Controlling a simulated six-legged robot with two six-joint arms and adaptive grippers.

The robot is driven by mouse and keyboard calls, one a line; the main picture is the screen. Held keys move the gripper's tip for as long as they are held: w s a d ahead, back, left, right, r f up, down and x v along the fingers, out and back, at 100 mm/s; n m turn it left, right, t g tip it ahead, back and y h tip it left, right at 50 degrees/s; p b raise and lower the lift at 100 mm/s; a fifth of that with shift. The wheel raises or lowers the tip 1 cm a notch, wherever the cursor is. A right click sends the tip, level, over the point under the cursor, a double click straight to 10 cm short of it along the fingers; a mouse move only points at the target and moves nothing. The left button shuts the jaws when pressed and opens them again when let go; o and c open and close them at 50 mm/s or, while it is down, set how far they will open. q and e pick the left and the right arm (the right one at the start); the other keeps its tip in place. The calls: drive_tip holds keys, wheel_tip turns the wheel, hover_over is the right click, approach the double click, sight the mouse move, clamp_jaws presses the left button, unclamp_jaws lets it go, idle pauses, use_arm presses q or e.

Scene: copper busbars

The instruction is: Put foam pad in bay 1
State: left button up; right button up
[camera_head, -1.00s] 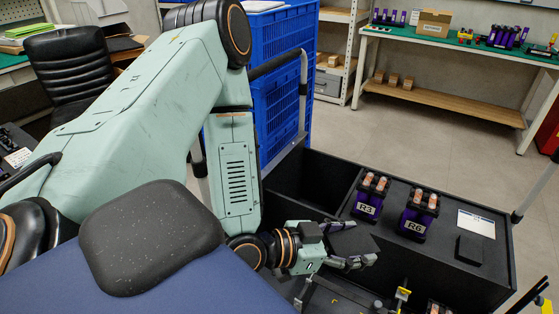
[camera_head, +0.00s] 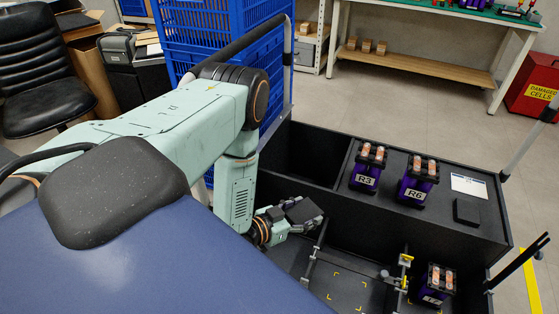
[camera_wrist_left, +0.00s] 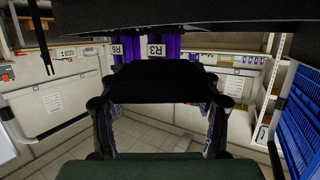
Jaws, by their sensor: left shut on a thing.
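My left gripper (camera_head: 291,217) is shut on a dark foam pad (camera_head: 303,209), held tilted above the left part of the cart's lower deck. In the left wrist view the foam pad (camera_wrist_left: 165,85) spans dark between the two fingers of my left gripper (camera_wrist_left: 158,112). A similar black pad (camera_head: 467,212) lies on the raised shelf at the right. Yellow corner marks (camera_head: 350,284) outline an empty spot on the lower deck. No bay number is readable, so I cannot tell which bay is bay 1. My right gripper is not in view.
Cells R3 (camera_head: 367,169) and R6 (camera_head: 417,182) stand on the cart's shelf beside a white label (camera_head: 469,187). Another cell (camera_head: 436,284) stands on the lower deck near yellow-tipped clamps (camera_head: 404,261). An open empty compartment (camera_head: 308,160) lies behind the gripper. Blue crates (camera_head: 222,45) stand behind my arm.

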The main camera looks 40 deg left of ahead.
use_arm(q)
drive_tip(key=w+a+f+n+y+b, duration=0.1)
drive_tip(key=a+f+n+y, duration=0.1)
drive_tip(key=a+f, duration=0.35)
drive_tip(key=a+f+n+y+b, duration=0.1)
drive_tip(key=a+f+y, duration=0.1)
drive_tip(key=f, duration=0.7)
drive_tip(key=s+f+n+y+b, duration=0.1)
drive_tip(key=f+b, duration=0.2)
drive_tip(key=f, duration=0.3)
drive_tip(key=s+f+n+y+b, duration=0.1)
drive_tip(key=f+b, duration=0.2)
drive_tip(key=f, duration=0.4)
drive_tip(key=s+f+n+y+b, duration=0.1)
drive_tip(key=f+b, duration=0.2)
drive_tip(key=f, duration=0.4)
drive_tip(key=shift+a+f+y+b, duration=0.1)
drive_tip(key=shift+a+y+b, duration=0.1)
drive_tip(key=shift+y+b, duration=0.15)
drive_tip(key=o, duration=0.8)
